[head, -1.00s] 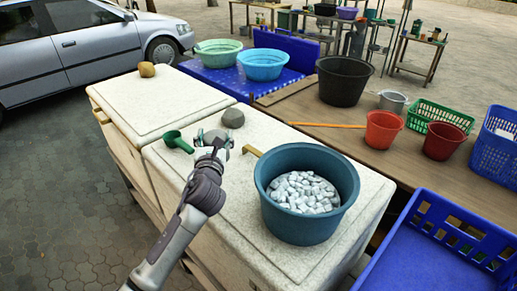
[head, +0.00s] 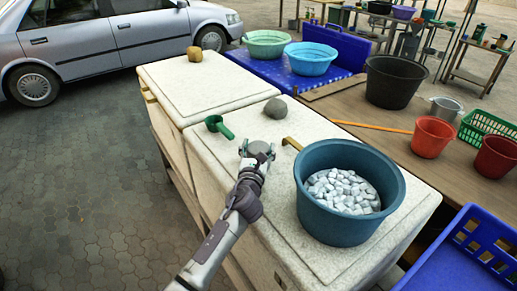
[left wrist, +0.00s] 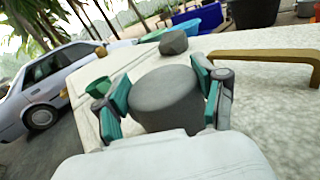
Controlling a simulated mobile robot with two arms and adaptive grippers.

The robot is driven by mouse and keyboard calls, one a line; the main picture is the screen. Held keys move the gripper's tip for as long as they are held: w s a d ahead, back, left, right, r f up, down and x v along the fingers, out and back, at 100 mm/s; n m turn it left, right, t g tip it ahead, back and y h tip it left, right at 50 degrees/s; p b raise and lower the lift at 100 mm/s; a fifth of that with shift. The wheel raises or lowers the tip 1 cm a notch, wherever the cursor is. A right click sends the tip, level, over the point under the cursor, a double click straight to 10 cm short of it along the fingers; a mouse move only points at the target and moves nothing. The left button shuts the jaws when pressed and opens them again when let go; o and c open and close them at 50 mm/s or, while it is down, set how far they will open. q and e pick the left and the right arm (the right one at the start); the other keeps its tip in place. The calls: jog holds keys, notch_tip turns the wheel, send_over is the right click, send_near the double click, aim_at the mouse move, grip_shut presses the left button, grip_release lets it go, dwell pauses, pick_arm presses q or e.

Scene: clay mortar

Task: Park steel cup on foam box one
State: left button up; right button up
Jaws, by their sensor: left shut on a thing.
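My left gripper (head: 258,153) is shut on a dull grey, round, flat-topped thing that looks like the steel cup (left wrist: 168,98). Both fingers press its sides in the left wrist view. In the head view it is over the near pale foam box (head: 285,255); I cannot tell whether it touches the lid. A second pale foam box (head: 185,85) stands behind, to the left. I cannot tell which one is box one. My right gripper is not in view.
On the near box are a blue tub (head: 318,222) of pale pieces, a green scoop (head: 219,126), a grey stone (head: 276,108) and a brass-coloured bar (head: 292,143). A brown lump (head: 195,54) sits on the far box's back corner; its middle is clear.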

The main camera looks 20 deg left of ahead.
pick_arm(q)
jog(key=shift+f, duration=0.15)
jog(key=o, duration=0.8)
jog(key=shift+a, duration=0.1)
jog(key=o, duration=0.3)
jog(key=shift+o, duration=0.2)
jog(key=shift+r, duration=0.25)
jog(key=s, duration=0.3)
jog(key=s+d, duration=0.1)
jog(key=s, duration=0.3)
jog(key=s+b, duration=0.1)
jog(key=s, duration=0.2)
jog(key=shift+s+d+f, duration=0.25)
jog(key=shift+d+f, duration=0.1)
jog(key=shift+s+d+r, duration=0.1)
jog(key=shift+s, duration=0.6)
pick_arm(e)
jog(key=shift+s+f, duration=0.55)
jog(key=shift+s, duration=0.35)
